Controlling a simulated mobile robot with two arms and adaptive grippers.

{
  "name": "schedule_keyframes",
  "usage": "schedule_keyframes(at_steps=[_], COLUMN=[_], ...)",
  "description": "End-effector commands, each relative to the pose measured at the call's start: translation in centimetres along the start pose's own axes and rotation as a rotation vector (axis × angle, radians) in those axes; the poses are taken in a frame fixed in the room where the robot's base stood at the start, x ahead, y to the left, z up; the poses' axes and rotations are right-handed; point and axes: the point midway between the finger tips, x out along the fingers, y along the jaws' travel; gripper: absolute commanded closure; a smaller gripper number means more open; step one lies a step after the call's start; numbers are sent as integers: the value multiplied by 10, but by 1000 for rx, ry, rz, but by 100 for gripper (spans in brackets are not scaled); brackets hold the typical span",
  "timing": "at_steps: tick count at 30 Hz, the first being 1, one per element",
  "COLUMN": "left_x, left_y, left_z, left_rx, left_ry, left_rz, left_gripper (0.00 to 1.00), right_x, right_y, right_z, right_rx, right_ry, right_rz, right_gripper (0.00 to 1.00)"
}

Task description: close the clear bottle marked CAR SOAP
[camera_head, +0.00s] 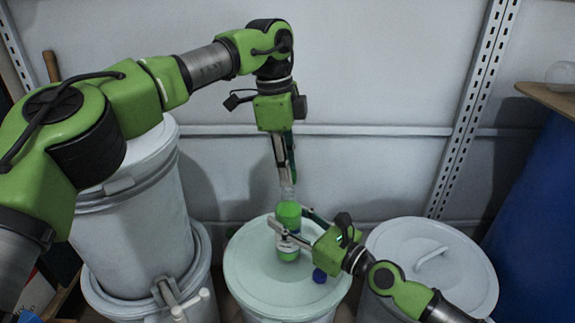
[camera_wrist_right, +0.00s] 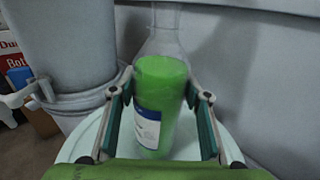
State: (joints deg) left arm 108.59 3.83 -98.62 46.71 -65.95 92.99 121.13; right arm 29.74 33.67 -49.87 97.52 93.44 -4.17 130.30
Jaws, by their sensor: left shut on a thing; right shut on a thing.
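A clear bottle (camera_head: 288,216) with green liquid stands upright on the pale lid of the middle drum (camera_head: 245,268). It also shows in the right wrist view (camera_wrist_right: 160,85), with a white and blue label whose words I cannot read; its top is cut off there. My right gripper (camera_head: 290,232) is shut around the bottle's body, one finger on each side. My left gripper (camera_head: 288,183) points down from above, its fingertips at the bottle's top. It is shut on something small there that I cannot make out. A small round blue thing (camera_head: 319,275) lies on the lid beside my right gripper.
Stacked white drums (camera_head: 130,230) stand on the left, with a tap-like fitting low in front. Another lidded drum (camera_head: 440,265) with a handle stands on the right. A blue barrel (camera_head: 540,210) is at the far right. The wall is close behind.

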Motion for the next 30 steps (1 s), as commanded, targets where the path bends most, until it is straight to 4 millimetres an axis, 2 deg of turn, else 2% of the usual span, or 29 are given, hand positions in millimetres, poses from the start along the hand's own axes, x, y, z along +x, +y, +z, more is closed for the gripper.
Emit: schedule_keyframes(at_steps=[11, 21, 30], left_x=[0, 16, 18], left_y=[0, 0, 0], left_z=[0, 1, 2], left_rx=[1, 2, 1], left_ry=[0, 0, 0], left_rz=[0, 1, 0], left_gripper=[83, 83, 83], right_x=[0, 0, 0], right_y=[0, 0, 0], right_z=[0, 0, 0], right_rx=[0, -1, -1], right_ry=[0, -1, -1], right_rz=[-1, -1, -1], right_gripper=[95, 95, 95])
